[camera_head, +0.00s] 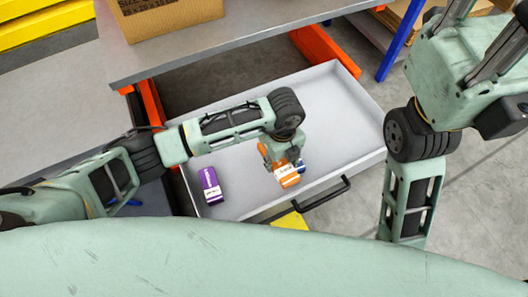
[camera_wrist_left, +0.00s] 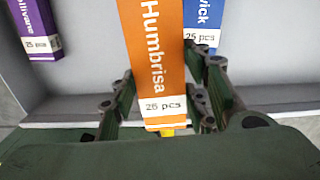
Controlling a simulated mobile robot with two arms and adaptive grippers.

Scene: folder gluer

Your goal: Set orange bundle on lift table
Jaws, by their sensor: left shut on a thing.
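The orange bundle (camera_head: 287,177) is a small box with a white label, over the front part of an open grey drawer (camera_head: 335,110). My left gripper (camera_head: 281,160) is shut on it from above. My right gripper is not in view. I cannot pick out a lift table.
A purple bundle (camera_head: 210,185) lies in the drawer's left front. The drawer has a black handle (camera_head: 326,194) and raised walls. A grey worktop (camera_head: 245,38) with a cardboard box (camera_head: 165,18) is behind it. Something yellow (camera_head: 291,221) shows below the drawer front. The drawer's right side is empty.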

